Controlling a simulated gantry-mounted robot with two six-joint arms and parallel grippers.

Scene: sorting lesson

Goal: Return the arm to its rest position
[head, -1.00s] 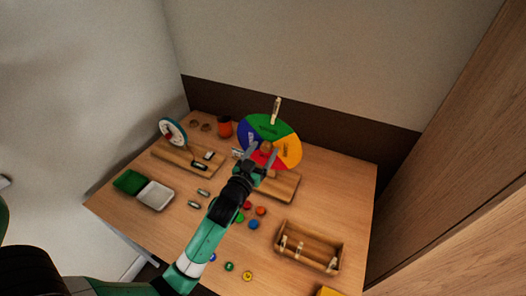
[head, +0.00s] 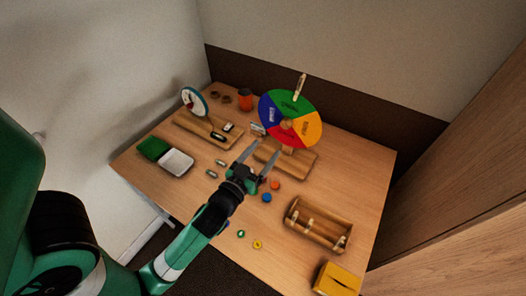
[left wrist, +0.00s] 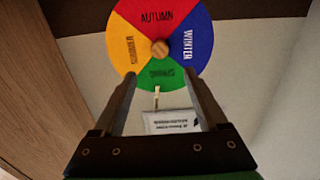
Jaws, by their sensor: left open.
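My left gripper (head: 258,157) is open, with nothing between its fingers. It hangs over the middle of the table, in front of the colored wheel (head: 298,108) and apart from it. In the left wrist view the open fingers (left wrist: 159,82) point toward the wheel (left wrist: 182,22), which has red, blue, green and yellow sectors with words and a round wooden hub. A white card with print (left wrist: 171,121) shows between the fingers there. My right gripper is in neither view.
A wooden rack (head: 318,225) and a yellow box (head: 338,280) stand at the right front. Green (head: 153,149) and white (head: 176,163) trays lie at the left. A small dial (head: 194,101) and an orange cup (head: 245,99) stand behind. Small colored discs (head: 266,198) lie near the gripper.

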